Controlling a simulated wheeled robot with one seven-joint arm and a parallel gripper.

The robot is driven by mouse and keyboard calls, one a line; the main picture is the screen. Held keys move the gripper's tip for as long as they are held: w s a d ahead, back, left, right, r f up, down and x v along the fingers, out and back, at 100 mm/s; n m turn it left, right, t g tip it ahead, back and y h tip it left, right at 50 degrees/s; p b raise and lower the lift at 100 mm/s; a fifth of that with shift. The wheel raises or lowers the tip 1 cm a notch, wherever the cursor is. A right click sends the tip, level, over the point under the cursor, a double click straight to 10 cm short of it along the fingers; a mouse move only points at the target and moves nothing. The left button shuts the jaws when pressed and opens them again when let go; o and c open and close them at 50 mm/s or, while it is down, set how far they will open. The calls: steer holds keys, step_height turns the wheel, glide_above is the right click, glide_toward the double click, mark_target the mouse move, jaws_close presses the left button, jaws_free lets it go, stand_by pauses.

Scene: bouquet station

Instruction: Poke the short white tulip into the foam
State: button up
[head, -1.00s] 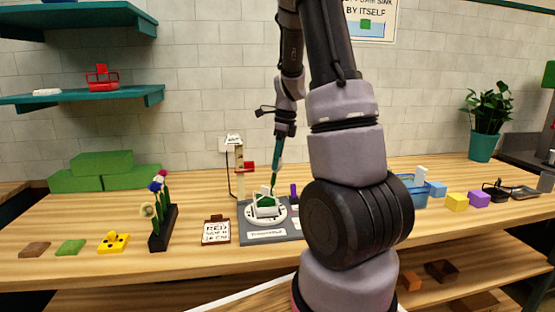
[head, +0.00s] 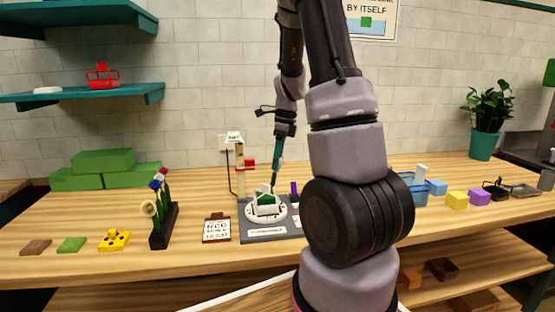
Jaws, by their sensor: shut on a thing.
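My gripper (head: 280,155) is above the turntable stand at the back middle of the counter, small in the head view. It is shut on the short white tulip, whose pale head is mostly hidden at the fingers. The green stem (head: 274,179) slants down to the foam (head: 266,198). The green foam sits in a white holder on the round white plate of a grey base (head: 262,235). I cannot tell whether the stem tip is in the foam or only at its top.
A black rack (head: 165,235) with several flowers stands at the left. A clipboard sign (head: 216,229) lies left of the base, and a post with a red part (head: 240,165) rises behind it. A blue basket (head: 421,190) is at the right. My arm hides the counter's middle right.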

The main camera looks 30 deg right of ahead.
steer(key=shift+a+f, duration=0.2)
steer(key=shift+f, duration=1.05)
stand_by(2.2)
stand_by(0.5)
steer(key=o, duration=0.9)
steer(key=shift+r, duration=0.15)
steer(key=shift+s+d+r, duration=0.1)
steer(key=shift+d+r, duration=0.1)
steer(key=shift+r, duration=0.85)
steer(key=shift+w+d+r, duration=0.1)
steer(key=shift+d+r, duration=0.05)
steer(key=shift+r, duration=0.85)
steer(key=shift+s+d+r, duration=0.1)
steer(key=shift+d+r, duration=0.1)
steer(key=shift+r, duration=0.85)
steer(key=o, duration=0.4)
